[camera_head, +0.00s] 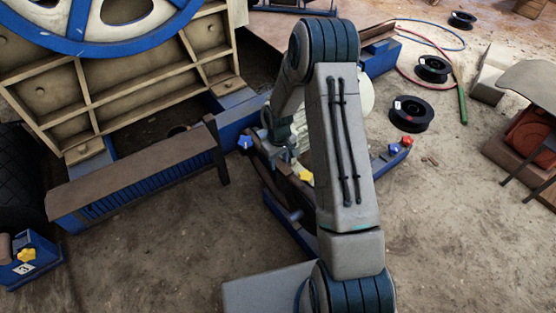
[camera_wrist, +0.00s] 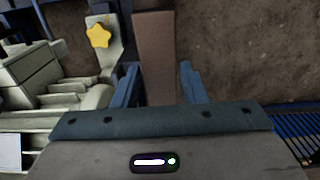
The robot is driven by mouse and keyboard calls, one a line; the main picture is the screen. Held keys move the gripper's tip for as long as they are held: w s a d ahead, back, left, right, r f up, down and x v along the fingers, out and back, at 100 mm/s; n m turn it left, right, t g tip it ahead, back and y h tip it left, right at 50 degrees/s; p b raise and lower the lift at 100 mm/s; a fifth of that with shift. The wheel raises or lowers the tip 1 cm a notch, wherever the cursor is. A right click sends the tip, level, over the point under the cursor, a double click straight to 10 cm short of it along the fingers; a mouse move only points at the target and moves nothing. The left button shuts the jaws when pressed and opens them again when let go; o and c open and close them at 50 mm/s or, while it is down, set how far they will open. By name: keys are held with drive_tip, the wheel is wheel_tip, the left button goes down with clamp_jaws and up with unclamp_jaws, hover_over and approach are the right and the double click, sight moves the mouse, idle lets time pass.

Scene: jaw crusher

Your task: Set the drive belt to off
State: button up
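A brown flat bar or strip (camera_wrist: 154,45) runs up the middle of the wrist view, between the two fingers of my gripper (camera_wrist: 158,82). I cannot tell whether it is the drive belt or a lever. The fingers are apart, one on each side of it, and a gap shows at the right finger. A yellow star knob (camera_wrist: 99,36) is on a pale bracket left of the strip. In the head view my gripper (camera_head: 283,150) is low over the blue motor frame (camera_head: 300,232), partly hidden by my arm. The yellow knob (camera_head: 305,176) shows beside it.
The crusher's blue wheel (camera_head: 85,44) and ribbed body stand at upper left. A brown-topped guard (camera_head: 140,172) lies left of my gripper.

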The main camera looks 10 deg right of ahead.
clamp_jaws()
drive_tip(key=s+a+f+b, duration=0.2)
drive_tip(key=a+f, duration=0.2)
drive_tip(key=shift+a, duration=0.4)
drive_tip(key=o, duration=0.5)
unclamp_jaws()
drive_tip(key=shift+a+f, duration=0.1)
wheel_tip(320, 180, up, 14)
drive_tip(key=p, duration=0.5)
